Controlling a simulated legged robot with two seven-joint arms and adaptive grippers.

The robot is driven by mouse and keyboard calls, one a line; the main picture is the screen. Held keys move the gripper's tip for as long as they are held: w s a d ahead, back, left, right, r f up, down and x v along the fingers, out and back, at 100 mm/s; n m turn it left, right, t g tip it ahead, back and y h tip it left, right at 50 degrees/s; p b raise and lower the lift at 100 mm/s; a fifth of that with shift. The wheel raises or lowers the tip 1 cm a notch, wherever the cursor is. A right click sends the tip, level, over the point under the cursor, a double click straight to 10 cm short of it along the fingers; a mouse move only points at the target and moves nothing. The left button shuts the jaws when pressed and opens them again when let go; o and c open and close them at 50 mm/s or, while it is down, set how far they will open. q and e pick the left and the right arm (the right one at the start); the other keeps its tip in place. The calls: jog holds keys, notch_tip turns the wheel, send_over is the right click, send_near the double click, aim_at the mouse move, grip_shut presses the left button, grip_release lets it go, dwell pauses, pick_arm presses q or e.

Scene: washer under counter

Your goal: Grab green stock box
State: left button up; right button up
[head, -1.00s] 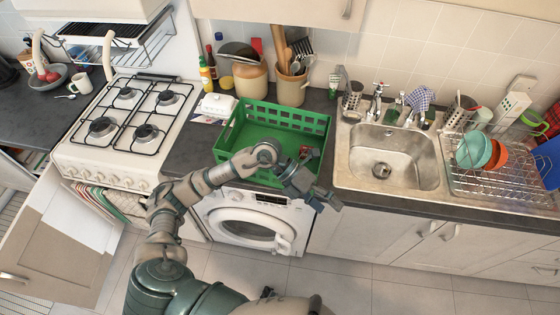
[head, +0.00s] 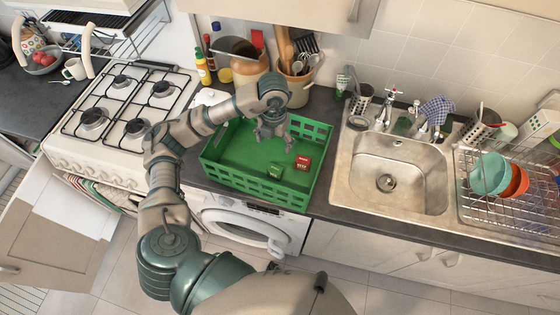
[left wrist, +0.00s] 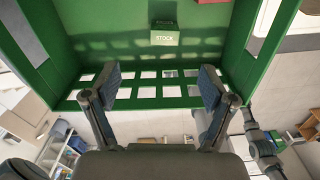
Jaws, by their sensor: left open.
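The small green stock box (head: 275,169) lies on the floor of the green crate (head: 240,183), towards its right front. In the left wrist view the stock box (left wrist: 165,37) shows its "STOCK" label near the top middle. A small red box (head: 303,163) sits just right of it in the crate. My left gripper (head: 272,136) points down over the crate, behind the stock box in the head view. It also shows in the left wrist view (left wrist: 160,85), with its fingers apart, nothing between them, and the stock box beyond the tips. My right gripper is not in view.
The crate stands on the dark counter above the washer (head: 245,222). The stove (head: 115,120) is left and the sink (head: 390,175) right. Jars, bottles and a utensil pot (head: 292,88) stand close behind the crate.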

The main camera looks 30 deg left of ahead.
pick_arm(q)
send_over(275, 168)
notch_tip(275, 168, down, 7)
jog(key=shift+d+p, duration=0.15)
jog(key=shift+p, duration=0.25)
jog(key=f, duration=0.4)
jog(key=shift+w+a+f, duration=0.1)
jog(key=shift+w+a, duration=0.2)
jog(key=shift+a, duration=0.1)
jog(key=shift+a+f, duration=0.15)
jog(key=shift+f, duration=0.1)
jog(key=f, duration=0.1)
jog(key=f+p, duration=0.1)
jog(key=f, duration=0.2)
jog(key=shift+s+d+f+p, duration=0.2)
jog(key=shift+s+d+p, duration=0.15)
jog(key=shift+d+p, duration=0.05)
jog(key=shift+d+f, duration=0.2)
jog(key=shift+f, duration=0.1)
jog(key=shift+a, duration=0.35)
jog(key=c, duration=1.3)
